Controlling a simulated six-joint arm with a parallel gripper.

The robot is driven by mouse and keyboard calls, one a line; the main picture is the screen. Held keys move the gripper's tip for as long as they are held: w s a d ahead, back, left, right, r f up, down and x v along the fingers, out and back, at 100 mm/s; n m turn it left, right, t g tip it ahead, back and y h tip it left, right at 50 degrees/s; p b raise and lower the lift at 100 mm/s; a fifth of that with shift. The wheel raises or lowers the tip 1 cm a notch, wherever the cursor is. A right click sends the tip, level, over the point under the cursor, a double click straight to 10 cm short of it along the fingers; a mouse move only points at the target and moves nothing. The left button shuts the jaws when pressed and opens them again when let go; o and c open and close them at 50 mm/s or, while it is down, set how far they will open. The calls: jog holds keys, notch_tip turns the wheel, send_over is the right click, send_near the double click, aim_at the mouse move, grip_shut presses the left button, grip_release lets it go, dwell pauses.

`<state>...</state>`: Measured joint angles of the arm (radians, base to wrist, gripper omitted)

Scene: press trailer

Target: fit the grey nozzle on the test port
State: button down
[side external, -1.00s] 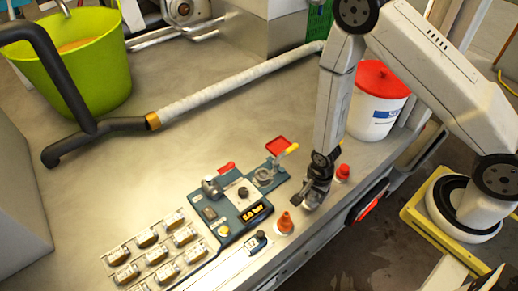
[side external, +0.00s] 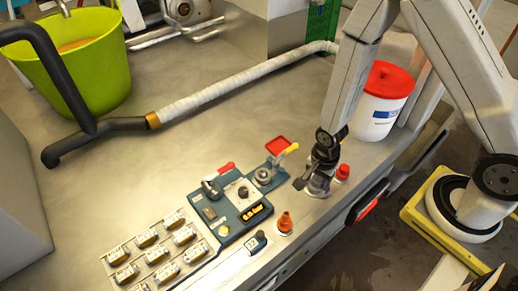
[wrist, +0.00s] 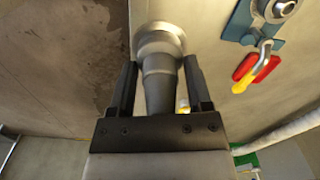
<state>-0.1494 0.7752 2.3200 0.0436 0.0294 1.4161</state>
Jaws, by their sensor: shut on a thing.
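My gripper (side external: 313,184) is at the right front of the metal bench, tilted, and shut on the grey nozzle (side external: 320,187). In the wrist view my gripper (wrist: 160,78) has the nozzle (wrist: 160,62) between its two fingers, with the wide round end out beyond the fingertips. I cannot tell whether the nozzle clears the bench. A round metal fitting, likely the test port (side external: 263,175), is on the blue plate left of my gripper. It shows at the upper right of the wrist view (wrist: 281,7), apart from the nozzle.
A lever with a red pad (side external: 278,146) and yellow tip stands behind the port. An orange nozzle (side external: 285,222) and a red one (side external: 343,172) stand near the bench edge. The blue gauge unit (side external: 236,203) is left of the port. A white bucket (side external: 375,112) stands behind.

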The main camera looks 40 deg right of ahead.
jog(key=shift+w, duration=0.15)
dwell(0.3)
jog(key=shift+w+a+f, duration=0.1)
jog(key=shift+w+a, duration=0.1)
jog(key=shift+w, duration=0.4)
jog(key=w+a, duration=0.4)
jog(key=w, duration=1.1)
jog(key=shift+w+r, duration=0.25)
jog(key=shift+r, duration=0.05)
jog(key=shift+a+f, duration=0.1)
jog(key=shift+f, duration=0.1)
send_over(263, 172)
jog(key=shift+f, duration=2.7)
jog(key=shift+s+f, duration=0.1)
jog(key=shift+f, duration=0.5)
jog(key=shift+c, duration=1.5)
grip_release()
